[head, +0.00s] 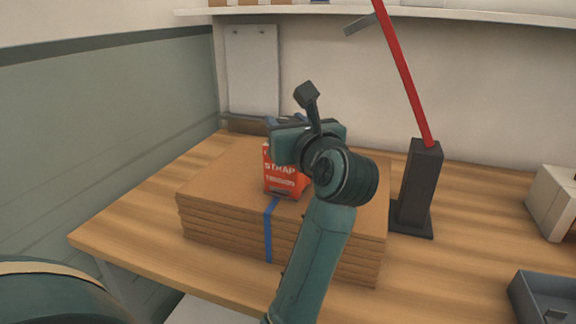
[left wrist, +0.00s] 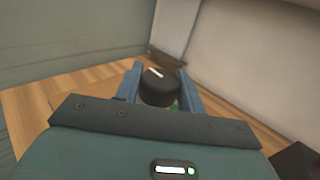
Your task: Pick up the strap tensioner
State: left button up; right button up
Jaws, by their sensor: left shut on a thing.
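The strap tensioner (head: 284,181) is a red block with white lettering, "STRAP" and "TENSION", over the top of a cardboard stack (head: 220,182) in the head view. My left gripper (head: 273,126) is above it, its fingers mostly hidden by my own wrist. In the left wrist view, the blue fingers (left wrist: 158,92) are closed on both sides of a round black knob (left wrist: 157,90) with a white mark, apparently the tensioner's top. I cannot tell whether the tensioner's base touches the cardboard. My right gripper is not in view.
A blue strap (head: 268,238) runs down the stack's front on the wooden table (head: 120,227). A dark post with a red lever (head: 405,75) stands right of my arm. A grey tray (head: 545,296) and a pale box (head: 552,200) are at the right. A shelf runs above.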

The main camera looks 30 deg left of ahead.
pick_arm(q)
grip_shut()
jog(key=shift+r, duration=0.1)
